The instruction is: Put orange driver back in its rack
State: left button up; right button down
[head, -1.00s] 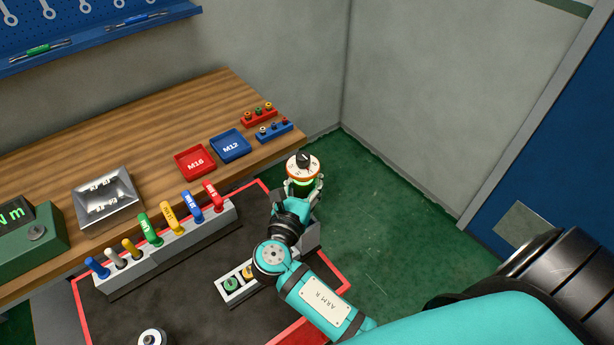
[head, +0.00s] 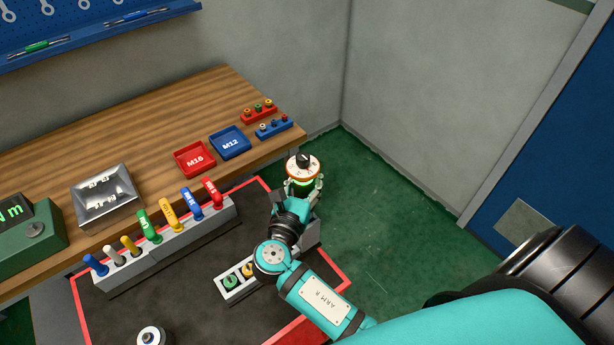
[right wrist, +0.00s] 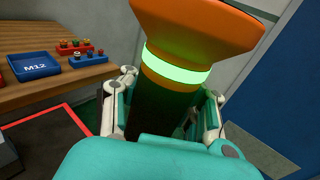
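The orange driver (head: 302,171) is upright, with a pale dial and black knob on top and a glowing green ring below. It stands out past the bench's right end. My right gripper (head: 303,187) has its fingers on both sides of its dark body, below the ring. The right wrist view shows the orange flared top (right wrist: 200,28) close up and the fingers (right wrist: 165,105) against the body. Its lower end is hidden. A long grey rack (head: 150,262) holds several coloured drivers upright. My left gripper is not in view.
A grey block (head: 313,232) sits partly hidden behind my right wrist. A small grey holder (head: 243,291) with green and yellow round pieces lies on the dark mat (head: 190,300). Red (head: 182,171) and blue (head: 219,155) trays and a metal tray (head: 79,217) are on the bench.

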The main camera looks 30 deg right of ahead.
jog(key=shift+f+b, duration=1.55)
jog(key=shift+f, duration=1)
dwell(1.7)
jog(key=c, duration=1)
grip_release()
jog(key=shift+o, duration=0.2)
jog(key=shift+s+f, duration=0.1)
jog(key=shift+f, duration=0.1)
jog(key=v, duration=1.2)
